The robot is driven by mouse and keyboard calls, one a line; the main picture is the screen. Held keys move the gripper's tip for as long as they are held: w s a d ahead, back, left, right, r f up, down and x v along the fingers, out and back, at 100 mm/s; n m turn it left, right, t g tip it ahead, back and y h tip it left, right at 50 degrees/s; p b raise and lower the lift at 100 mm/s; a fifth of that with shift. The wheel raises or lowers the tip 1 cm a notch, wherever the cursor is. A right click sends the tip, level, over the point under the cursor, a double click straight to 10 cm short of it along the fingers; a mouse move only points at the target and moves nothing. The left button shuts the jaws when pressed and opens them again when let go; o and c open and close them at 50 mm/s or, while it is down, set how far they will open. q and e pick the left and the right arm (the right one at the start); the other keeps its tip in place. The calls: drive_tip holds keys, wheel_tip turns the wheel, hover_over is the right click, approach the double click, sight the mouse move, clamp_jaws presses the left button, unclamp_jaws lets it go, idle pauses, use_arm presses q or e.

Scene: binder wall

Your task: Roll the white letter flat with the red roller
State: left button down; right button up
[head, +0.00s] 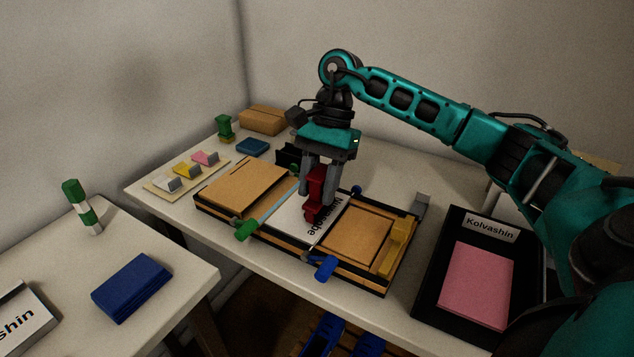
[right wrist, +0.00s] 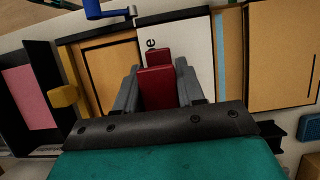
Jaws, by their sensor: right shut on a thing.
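My right gripper (head: 318,182) is shut on the red roller (head: 315,187), which stands upright between its fingers. The roller also shows between the fingers in the right wrist view (right wrist: 155,88). The roller's lower end is over the white letter (head: 290,221), touching or very close to it. The letter lies in the middle of the wooden press (head: 277,250), with black print partly hidden by the gripper and roller. It also shows in the right wrist view (right wrist: 187,42). My left gripper is not in view.
A green handle (head: 247,229) and a blue handle (head: 326,267) stick out at the press's front. A yellow block (head: 396,247) sits on its right. A black tray (head: 440,295) with a pink sheet (head: 475,285) is to the right. A dark blue block (head: 131,288) lies on the left table.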

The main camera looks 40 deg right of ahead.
drive_tip(key=shift+r+p, duration=2.3)
drive_tip(key=shift+r, duration=1.25)
drive_tip(key=shift+w, duration=0.1)
